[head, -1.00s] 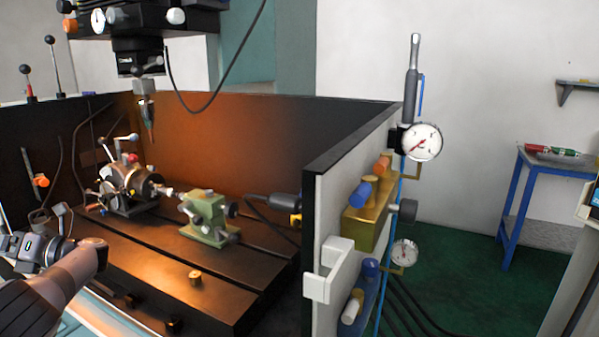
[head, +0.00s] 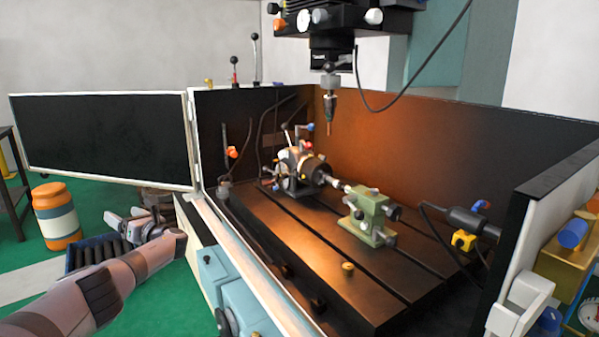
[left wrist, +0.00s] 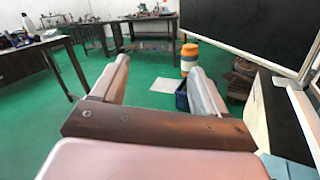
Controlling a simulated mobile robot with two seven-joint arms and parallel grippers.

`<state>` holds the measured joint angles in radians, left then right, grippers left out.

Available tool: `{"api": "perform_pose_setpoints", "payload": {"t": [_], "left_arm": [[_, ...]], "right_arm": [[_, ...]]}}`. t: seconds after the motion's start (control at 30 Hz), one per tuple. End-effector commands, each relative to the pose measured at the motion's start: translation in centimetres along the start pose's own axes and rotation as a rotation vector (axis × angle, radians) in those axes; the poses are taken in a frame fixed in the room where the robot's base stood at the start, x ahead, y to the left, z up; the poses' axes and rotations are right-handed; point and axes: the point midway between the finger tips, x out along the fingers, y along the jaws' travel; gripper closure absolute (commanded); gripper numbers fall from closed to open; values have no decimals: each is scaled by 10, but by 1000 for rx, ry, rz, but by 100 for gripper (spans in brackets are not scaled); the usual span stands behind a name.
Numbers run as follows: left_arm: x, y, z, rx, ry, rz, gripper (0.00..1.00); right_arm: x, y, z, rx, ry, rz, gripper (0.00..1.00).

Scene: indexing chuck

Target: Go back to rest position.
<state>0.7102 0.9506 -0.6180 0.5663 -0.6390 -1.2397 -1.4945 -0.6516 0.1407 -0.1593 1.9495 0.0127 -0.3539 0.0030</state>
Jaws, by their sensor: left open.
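My left gripper (head: 135,222) is in the lower left of the head view, left of the machine enclosure and apart from it. In the left wrist view its two fingers (left wrist: 160,82) are spread wide with nothing between them. The indexing chuck (head: 302,170) sits on the slotted machine bed (head: 300,232), to the right of my gripper and well clear of it. A green tailstock (head: 368,218) stands on the bed beside it. My right gripper is not in view.
An open enclosure door (head: 100,140) extends left behind my gripper. An orange and white drum (head: 57,215) and a dark blue crate (head: 88,255) stand on the green floor. The left wrist view shows workbenches (left wrist: 25,48) farther off, with open floor before them.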

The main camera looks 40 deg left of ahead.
Motion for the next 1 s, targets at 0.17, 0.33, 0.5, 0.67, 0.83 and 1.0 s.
{"api": "perform_pose_setpoints", "payload": {"t": [0.17,0.33,0.5,0.67,0.83,1.0], "left_arm": [[-54,-47,-64,-228,139,-297,26],[-120,-70,-122,-442,364,-525,26],[-198,-69,-173,-641,667,-683,26],[-278,-48,-208,-808,1008,-751,26],[-359,-7,-227,-950,1397,-725,26],[-423,38,-227,-1042,1733,-623,26]], "right_arm": [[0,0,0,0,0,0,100],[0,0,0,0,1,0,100],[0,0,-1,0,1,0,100],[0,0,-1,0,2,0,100],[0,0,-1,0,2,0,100],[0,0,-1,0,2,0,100]]}}
